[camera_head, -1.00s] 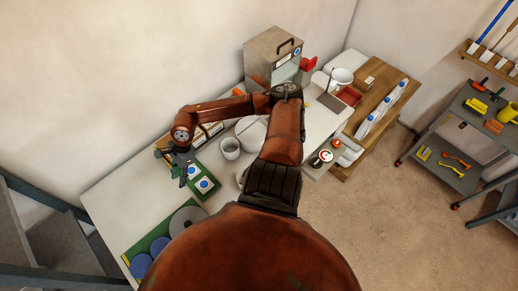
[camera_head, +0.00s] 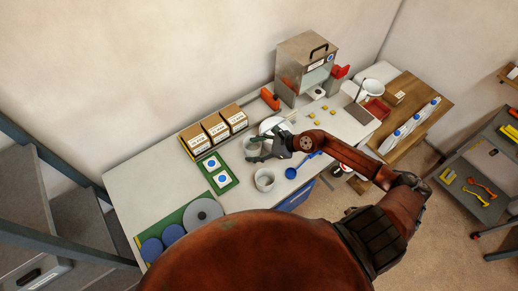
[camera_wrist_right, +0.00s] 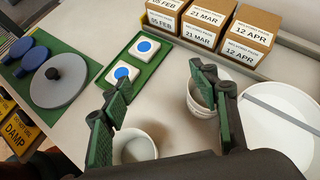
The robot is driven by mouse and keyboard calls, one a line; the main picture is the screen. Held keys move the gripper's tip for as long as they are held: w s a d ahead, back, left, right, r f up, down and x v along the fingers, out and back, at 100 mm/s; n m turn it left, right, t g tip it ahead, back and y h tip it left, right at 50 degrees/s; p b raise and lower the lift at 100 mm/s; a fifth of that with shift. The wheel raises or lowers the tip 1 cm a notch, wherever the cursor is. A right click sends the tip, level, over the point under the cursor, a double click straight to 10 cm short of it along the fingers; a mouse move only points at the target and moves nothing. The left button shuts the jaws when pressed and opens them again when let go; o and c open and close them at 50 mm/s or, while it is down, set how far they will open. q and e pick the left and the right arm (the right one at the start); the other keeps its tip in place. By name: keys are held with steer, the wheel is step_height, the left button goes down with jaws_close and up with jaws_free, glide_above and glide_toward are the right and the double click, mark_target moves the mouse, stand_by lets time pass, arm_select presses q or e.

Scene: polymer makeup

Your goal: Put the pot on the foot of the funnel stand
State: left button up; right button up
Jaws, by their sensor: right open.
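Two white pots stand on the white bench. One pot (camera_head: 264,182) is at the front, also in the right wrist view (camera_wrist_right: 134,147). The other pot (camera_wrist_right: 203,100) is farther back, partly hidden by my gripper in the head view. I cannot tell which one the task means. My right gripper (camera_head: 254,149) is open and empty above the bench by the pots. In the wrist view its fingers (camera_wrist_right: 163,95) stand apart, the right one overlapping the back pot. A white funnel-like vessel (camera_head: 372,88) stands at the right, probably the funnel stand; its foot is unclear.
Labelled boxes (camera_head: 215,129) line the back left. A green tray with two blue-dotted pads (camera_head: 233,184) lies left of the pots.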

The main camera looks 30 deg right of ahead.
steer(key=o, duration=0.3)
steer(key=w+a+r+m+t, duration=0.3)
steer(key=w+t, duration=0.3)
steer(key=w, duration=0.2)
steer(key=shift+a+r, duration=0.2)
steer(key=shift+a, duration=0.25)
steer(key=o, duration=0.3)
steer(key=w+m+t+h, duration=0.1)
steer(key=m, duration=0.1)
steer(key=w+d+m+t+h, duration=0.1)
steer(key=h, duration=0.1)
steer(key=w+r+m+t+h, duration=0.1)
steer(key=w+m+t+h, duration=0.1)
steer(key=shift+d+m+b, duration=0.3)
steer(key=shift+b, duration=0.1)
steer(key=shift+o, duration=0.2)
steer(key=s+f+m+g+h, duration=0.8)
steer(key=s+f+m+h, duration=0.1)
steer(key=f+m+h, duration=0.25)
arm_select(q)
steer(key=shift+a+f, duration=0.15)
steer(key=shift+f, duration=0.5)
arm_select(e)
steer(key=shift+n+h, duration=0.25)
steer(key=shift+h, duration=0.2)
steer(key=shift+x, duration=3.75)
